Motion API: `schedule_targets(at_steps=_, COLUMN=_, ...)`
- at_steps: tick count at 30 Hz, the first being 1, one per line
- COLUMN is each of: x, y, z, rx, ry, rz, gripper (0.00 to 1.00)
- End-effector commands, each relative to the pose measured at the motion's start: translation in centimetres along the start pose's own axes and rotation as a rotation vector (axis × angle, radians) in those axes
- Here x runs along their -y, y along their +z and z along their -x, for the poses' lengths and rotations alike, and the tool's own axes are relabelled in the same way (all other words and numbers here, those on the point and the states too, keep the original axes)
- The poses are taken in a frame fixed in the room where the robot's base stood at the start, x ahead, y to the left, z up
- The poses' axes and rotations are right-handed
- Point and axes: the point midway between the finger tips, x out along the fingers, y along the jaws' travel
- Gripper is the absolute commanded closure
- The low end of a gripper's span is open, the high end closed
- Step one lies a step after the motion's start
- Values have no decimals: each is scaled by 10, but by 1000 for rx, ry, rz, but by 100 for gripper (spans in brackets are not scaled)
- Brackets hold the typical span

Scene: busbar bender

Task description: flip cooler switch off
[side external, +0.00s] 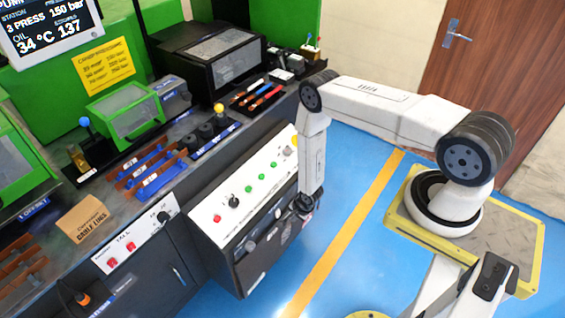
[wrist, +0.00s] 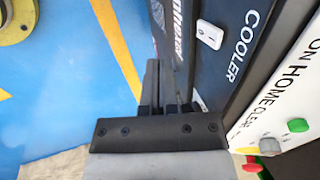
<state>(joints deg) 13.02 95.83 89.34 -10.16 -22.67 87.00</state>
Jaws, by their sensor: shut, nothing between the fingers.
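The cooler switch (wrist: 209,34) is a small white rocker on a dark panel, with the white word COOLER printed beside it in the wrist view. Which way the rocker is tipped is too small to tell. My gripper (wrist: 166,85) is shut and empty. Its fingers reach up the wrist view close beside the dark panel, left of and below the switch, and do not appear to touch the switch. In the side view my gripper (side external: 304,208) hangs at the right end of the console's dark front face; I cannot make out the switch clearly there.
A white control panel (side external: 240,190) with red, green and black controls slopes above the dark front; its buttons also show at the lower right in the wrist view. Blue floor with a yellow stripe (side external: 345,235) lies open between console and my base. A cardboard box (side external: 83,219) sits left.

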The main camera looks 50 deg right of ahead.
Motion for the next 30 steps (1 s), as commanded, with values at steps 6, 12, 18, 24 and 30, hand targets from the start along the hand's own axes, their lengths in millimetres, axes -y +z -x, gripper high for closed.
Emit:
schedule_targets(at_steps=6, x=-1, y=0, z=-20, rx=1, ry=0, rz=2, gripper=100)
schedule_targets(at_steps=12, x=14, y=0, z=-32, rx=0, ry=-2, rz=3, gripper=100)
schedule_targets(at_steps=18, x=28, y=0, z=-39, rx=0, ry=-1, rz=2, gripper=100)
schedule_targets(at_steps=24, x=34, y=0, z=-43, rx=-1, ry=1, rz=1, gripper=100)
schedule_targets(at_steps=30, x=35, y=0, z=-43, rx=-1, ry=1, rz=1, gripper=100)
